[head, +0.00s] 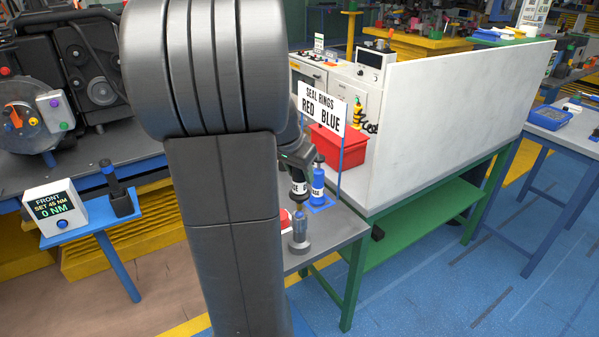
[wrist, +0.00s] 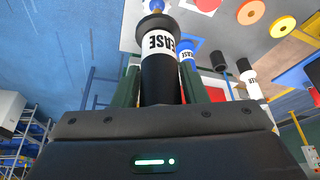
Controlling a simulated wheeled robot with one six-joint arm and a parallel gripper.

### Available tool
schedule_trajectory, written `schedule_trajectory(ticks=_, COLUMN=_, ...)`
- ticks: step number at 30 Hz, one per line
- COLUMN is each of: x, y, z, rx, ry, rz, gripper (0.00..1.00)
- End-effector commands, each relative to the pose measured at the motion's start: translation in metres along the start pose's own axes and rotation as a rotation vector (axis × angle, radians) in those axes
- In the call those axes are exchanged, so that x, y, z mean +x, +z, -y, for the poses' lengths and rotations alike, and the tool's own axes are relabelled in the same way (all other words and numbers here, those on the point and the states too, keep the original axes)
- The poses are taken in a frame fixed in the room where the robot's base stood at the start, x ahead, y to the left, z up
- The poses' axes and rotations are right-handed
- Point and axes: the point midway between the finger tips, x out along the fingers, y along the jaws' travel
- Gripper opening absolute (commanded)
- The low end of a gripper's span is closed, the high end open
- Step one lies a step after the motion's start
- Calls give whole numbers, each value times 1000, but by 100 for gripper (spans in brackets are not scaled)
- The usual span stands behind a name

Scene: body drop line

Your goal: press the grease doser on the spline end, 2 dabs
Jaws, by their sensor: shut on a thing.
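My gripper (head: 297,160) is shut on a black grease doser (head: 299,188) with a white label. The doser hangs nozzle down in the head view. In the wrist view the same doser (wrist: 160,75) sits between the green fingers (wrist: 130,88), its label reading "EASE". Below it in the head view stands a grey upright piece with a bluish upper part, apparently the spline end (head: 299,240). The doser is above it, and I cannot tell whether they touch. A blue doser (head: 318,185) stands on a blue pad just right of the held one.
A red bin (head: 338,146) and a "SEAL RINGS RED BLUE" sign (head: 322,108) stand behind. A red object (head: 284,219) is beside the grey piece, partly hidden by my arm. A white panel (head: 450,110) walls off the right.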

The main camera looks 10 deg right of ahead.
Motion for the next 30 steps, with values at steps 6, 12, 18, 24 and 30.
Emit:
schedule_trajectory(ticks=6, x=3, y=1, z=0, rx=0, ry=0, rz=-1, gripper=19)
schedule_trajectory(ticks=12, x=6, y=2, z=0, rx=0, ry=0, rz=-1, gripper=19)
schedule_trajectory(ticks=18, x=8, y=3, z=0, rx=0, ry=0, rz=-1, gripper=19)
schedule_trajectory(ticks=24, x=11, y=4, z=0, rx=0, ry=0, rz=-1, gripper=19)
schedule_trajectory(ticks=30, x=14, y=6, z=0, rx=0, ry=0, rz=-1, gripper=19)
